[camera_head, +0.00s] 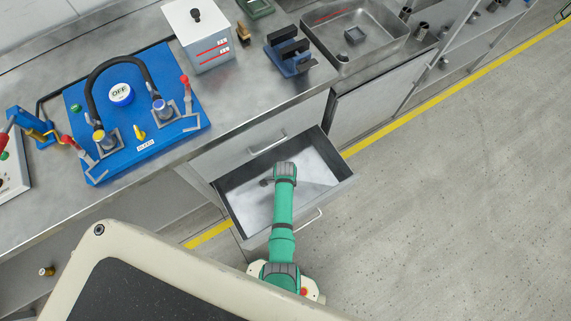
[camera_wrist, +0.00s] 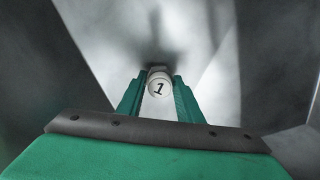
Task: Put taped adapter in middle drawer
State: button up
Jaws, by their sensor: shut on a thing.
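My gripper (camera_wrist: 158,98) is shut on a small round white piece marked "1" (camera_wrist: 159,82), which I take for the taped adapter. Its green fingers stand on both sides of it. In the head view my wrist (camera_head: 285,172) hides the fingers and the adapter. The open drawer (camera_head: 337,185) lies under my gripper, below a shut upper drawer (camera_head: 238,148).
The steel bench top (camera_head: 238,97) carries a blue pump board (camera_head: 150,122), a white box (camera_head: 205,48), a dark blue holder (camera_head: 290,62) and a metal sink tray (camera_head: 380,38). A brass fitting (camera_head: 46,270) shows at lower left. The floor (camera_head: 440,200) at right is clear.

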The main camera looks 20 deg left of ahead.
jog(key=shift+d, duration=0.15)
jog(key=shift+s+f, duration=0.1)
jog(key=shift+f, duration=0.05)
jog(key=o, duration=1.2)
jog(key=shift+s, duration=0.1)
notch_tip(320, 180, up, 12)
jog(key=shift+r, duration=0.2)
